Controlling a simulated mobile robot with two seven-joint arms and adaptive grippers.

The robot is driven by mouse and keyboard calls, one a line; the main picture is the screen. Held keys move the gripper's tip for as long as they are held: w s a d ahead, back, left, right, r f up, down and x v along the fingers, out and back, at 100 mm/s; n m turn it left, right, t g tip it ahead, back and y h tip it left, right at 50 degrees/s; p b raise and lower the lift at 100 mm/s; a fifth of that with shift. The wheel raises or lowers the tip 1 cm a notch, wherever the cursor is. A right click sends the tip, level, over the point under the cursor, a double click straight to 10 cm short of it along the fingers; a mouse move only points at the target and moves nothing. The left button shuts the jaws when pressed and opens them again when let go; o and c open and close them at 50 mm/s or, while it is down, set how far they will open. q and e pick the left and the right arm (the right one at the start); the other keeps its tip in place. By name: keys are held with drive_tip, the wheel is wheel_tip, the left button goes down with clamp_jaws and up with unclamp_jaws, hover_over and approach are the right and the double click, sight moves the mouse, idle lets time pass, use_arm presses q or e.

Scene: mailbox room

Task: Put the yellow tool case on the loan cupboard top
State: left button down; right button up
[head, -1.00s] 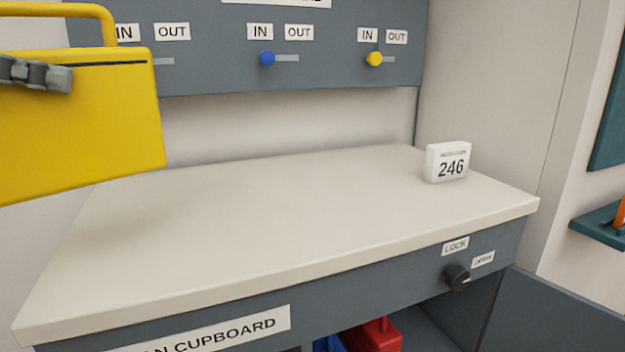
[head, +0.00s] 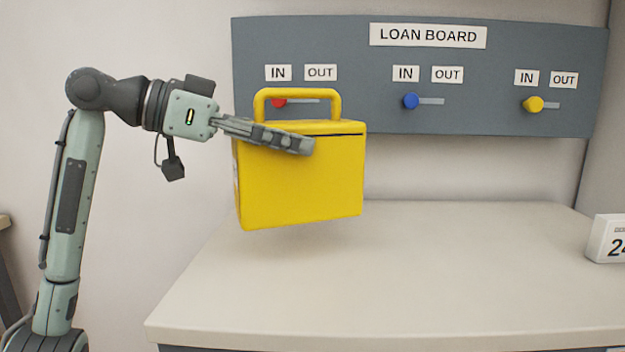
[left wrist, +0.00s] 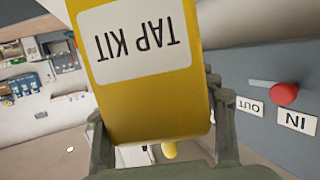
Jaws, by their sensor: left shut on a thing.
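The yellow tool case (head: 300,190) hangs upright, handle up, above the left back part of the pale loan cupboard top (head: 430,290). A soft shadow lies below it, and it looks clear of the surface. My left gripper (head: 300,143) is shut on the case's upper body, just below the handle, with one finger across the front face. In the left wrist view the case (left wrist: 150,95) fills the middle between my fingers, and its white label reads TAP KIT upside down. My right gripper is not in view.
A grey loan board (head: 470,95) with red, blue and yellow sliding knobs hangs on the wall behind the case. A white number block (head: 606,238) stands at the top's right side, cut by the picture edge. The middle and front of the top are clear.

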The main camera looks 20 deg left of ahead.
sight(307, 179)
use_arm(q)
drive_tip(key=w, duration=0.1)
drive_tip(key=w+d+f, duration=0.2)
drive_tip(key=w, duration=0.1)
drive_tip(key=shift+f, duration=0.15)
wheel_tip(307, 179, down, 4)
drive_tip(key=shift+r, duration=0.25)
drive_tip(key=shift+f, duration=0.3)
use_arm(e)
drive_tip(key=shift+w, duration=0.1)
use_arm(q)
drive_tip(key=shift+c, duration=1.9)
unclamp_jaws()
drive_tip(key=shift+f, duration=0.1)
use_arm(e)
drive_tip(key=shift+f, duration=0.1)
use_arm(q)
drive_tip(key=shift+a, duration=0.1)
